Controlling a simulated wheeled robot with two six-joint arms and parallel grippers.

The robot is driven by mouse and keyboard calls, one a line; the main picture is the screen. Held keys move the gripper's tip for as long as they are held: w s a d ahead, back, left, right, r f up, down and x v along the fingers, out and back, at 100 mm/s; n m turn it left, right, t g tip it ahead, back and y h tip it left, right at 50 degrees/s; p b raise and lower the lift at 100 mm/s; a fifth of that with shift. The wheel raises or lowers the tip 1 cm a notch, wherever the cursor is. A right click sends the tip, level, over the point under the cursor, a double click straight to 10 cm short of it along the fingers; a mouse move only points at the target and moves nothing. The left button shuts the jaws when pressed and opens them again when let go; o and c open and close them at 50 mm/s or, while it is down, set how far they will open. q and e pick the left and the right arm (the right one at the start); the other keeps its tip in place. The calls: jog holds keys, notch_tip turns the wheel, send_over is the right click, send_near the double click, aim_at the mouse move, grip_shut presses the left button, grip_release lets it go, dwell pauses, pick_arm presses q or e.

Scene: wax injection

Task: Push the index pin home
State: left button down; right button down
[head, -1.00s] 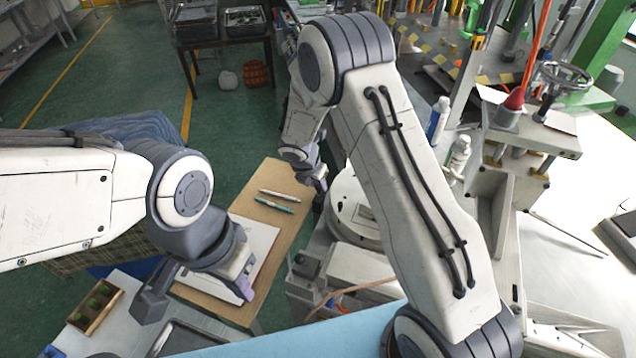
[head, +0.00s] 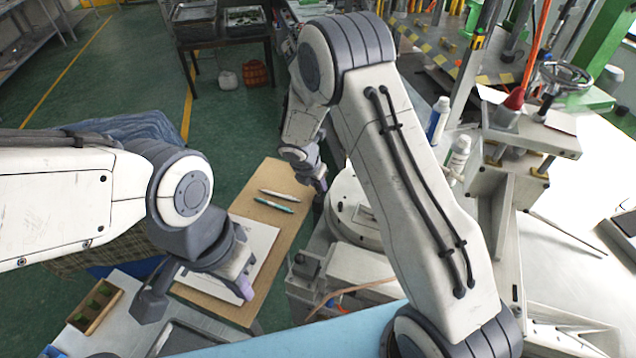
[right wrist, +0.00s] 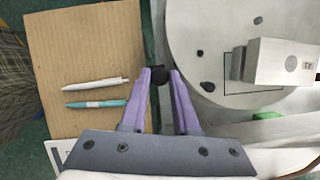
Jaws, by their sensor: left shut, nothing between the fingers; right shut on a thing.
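In the right wrist view, the purple fingers of my right gripper (right wrist: 160,82) are closed around a small dark round knob, which seems to be the index pin (right wrist: 159,74), at the edge of a pale round plate (right wrist: 215,25). How deep the pin sits cannot be seen. In the head view my right gripper (head: 319,180) is beside the round plate (head: 350,210), partly hidden by my right arm; the pin cannot be made out there. My left gripper (head: 243,284) is shut and empty, above a white sheet on the brown board.
The brown board (head: 285,177) carries a white pen (head: 280,195), a teal pen (head: 274,204) and the sheet (head: 258,236). A metal block (right wrist: 283,62) stands on the round plate. A wooden tray (head: 96,304) is at lower left. A press with a handwheel (head: 562,75) stands at right.

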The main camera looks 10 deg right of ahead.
dwell(0.5)
notch_tip(320, 180, down, 2)
jog(key=shift+f+b, duration=0.1)
jog(key=shift+b, duration=0.8)
jog(key=c, duration=0.7)
grip_release()
jog(key=shift+r, duration=0.2)
jog(key=v, duration=1)
jog(key=shift+s+a+r+b, duration=0.1)
jog(key=shift+r+b, duration=0.1)
jog(key=shift+b, duration=0.15)
